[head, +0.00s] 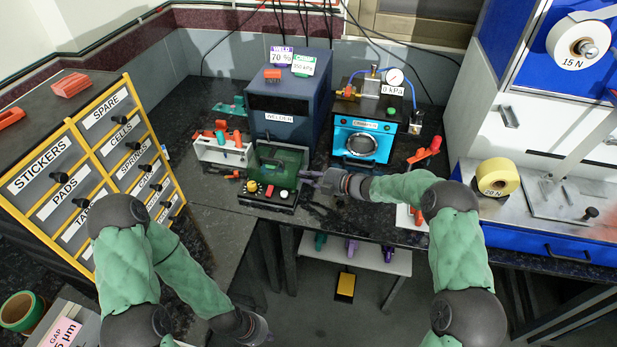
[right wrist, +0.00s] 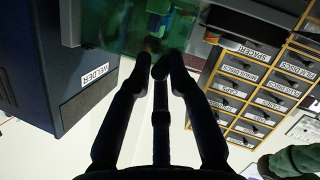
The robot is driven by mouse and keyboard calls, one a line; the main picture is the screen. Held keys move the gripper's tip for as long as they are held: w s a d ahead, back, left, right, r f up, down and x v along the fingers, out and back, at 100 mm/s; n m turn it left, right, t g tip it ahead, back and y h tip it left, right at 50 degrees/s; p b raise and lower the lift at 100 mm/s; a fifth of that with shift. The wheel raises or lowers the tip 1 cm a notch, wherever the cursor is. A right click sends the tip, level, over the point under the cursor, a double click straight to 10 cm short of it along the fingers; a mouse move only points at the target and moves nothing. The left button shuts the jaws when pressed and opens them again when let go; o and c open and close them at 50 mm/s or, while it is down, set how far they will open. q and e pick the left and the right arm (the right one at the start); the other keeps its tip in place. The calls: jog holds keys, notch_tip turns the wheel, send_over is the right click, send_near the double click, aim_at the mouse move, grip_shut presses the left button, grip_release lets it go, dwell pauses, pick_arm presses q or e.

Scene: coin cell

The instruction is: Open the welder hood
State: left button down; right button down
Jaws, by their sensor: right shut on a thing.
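The welder (head: 318,72) is a dark blue box at the back of the bench. Its green see-through hood (head: 281,158) sits at its front, above a small panel with knobs and buttons (head: 268,192). My right gripper (head: 308,181) reaches in from the right to the hood's lower right side. In the right wrist view its fingers (right wrist: 160,66) come together against the green hood (right wrist: 118,30). The part between the fingertips is dark and hard to make out. My left gripper (head: 258,330) hangs low at the bottom, away from the welder; its fingers are unclear.
A white rack with orange and teal tools (head: 222,152) stands left of the hood. A blue machine with a gauge (head: 366,143) stands to the right. A labelled drawer cabinet (head: 62,125) fills the left. A white shelf (head: 380,262) lies below the bench.

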jog(key=shift+s+f, duration=0.1)
jog(key=shift+f, duration=0.05)
pick_arm(q)
jog(key=shift+r+p, duration=0.45)
jog(key=shift+p, duration=0.05)
jog(key=shift+r, duration=0.1)
pick_arm(e)
jog(key=shift+a, duration=0.1)
